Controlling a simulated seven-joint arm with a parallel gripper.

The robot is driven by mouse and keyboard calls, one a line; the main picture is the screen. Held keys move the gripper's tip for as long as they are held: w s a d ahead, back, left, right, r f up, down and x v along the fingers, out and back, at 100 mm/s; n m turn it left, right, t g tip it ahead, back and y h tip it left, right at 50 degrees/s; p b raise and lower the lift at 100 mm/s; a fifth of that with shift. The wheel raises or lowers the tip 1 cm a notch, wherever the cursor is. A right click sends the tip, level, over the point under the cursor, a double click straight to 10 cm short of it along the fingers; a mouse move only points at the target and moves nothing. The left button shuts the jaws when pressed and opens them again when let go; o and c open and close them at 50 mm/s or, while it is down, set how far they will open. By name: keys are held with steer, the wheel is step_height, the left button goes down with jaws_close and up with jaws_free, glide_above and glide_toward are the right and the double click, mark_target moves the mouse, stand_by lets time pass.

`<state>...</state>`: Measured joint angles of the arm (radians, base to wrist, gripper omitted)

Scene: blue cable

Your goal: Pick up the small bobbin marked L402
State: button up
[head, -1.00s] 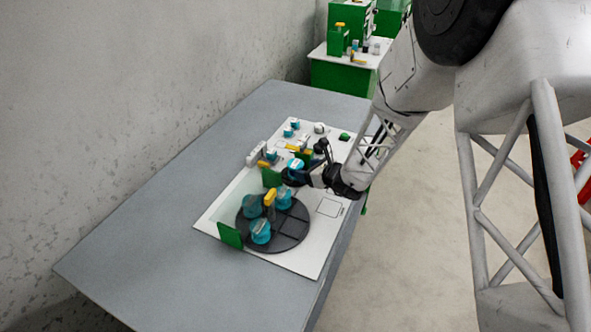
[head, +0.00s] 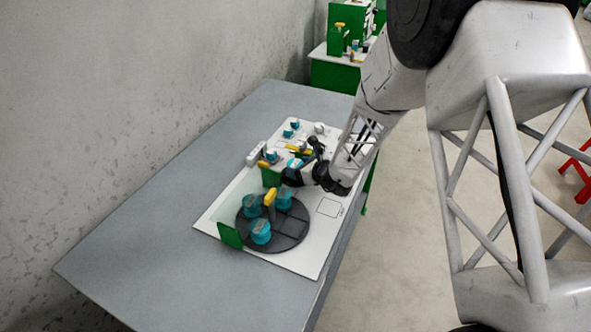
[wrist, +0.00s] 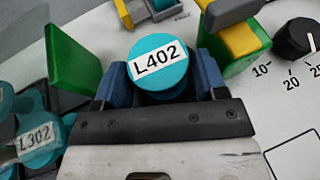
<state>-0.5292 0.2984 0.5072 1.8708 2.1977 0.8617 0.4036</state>
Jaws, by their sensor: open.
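The small bobbin marked L402 (wrist: 158,64) is teal with a white label on top. In the wrist view it sits between the two blue fingers of my open gripper (wrist: 161,80), one finger on each side. I cannot tell whether either finger touches it. In the head view my gripper (head: 300,172) is low over the white board, and the L402 bobbin there is mostly hidden by it.
A bobbin marked L302 (wrist: 37,138) stands left in the wrist view. A green plate (wrist: 73,57) and a green-yellow block (wrist: 238,43) flank my fingers. A black dial (wrist: 297,38) is at right. The dark turntable (head: 288,230) carries several teal bobbins.

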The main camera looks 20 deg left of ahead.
steer(key=shift+x, duration=0.95)
steer(key=c, duration=0.7)
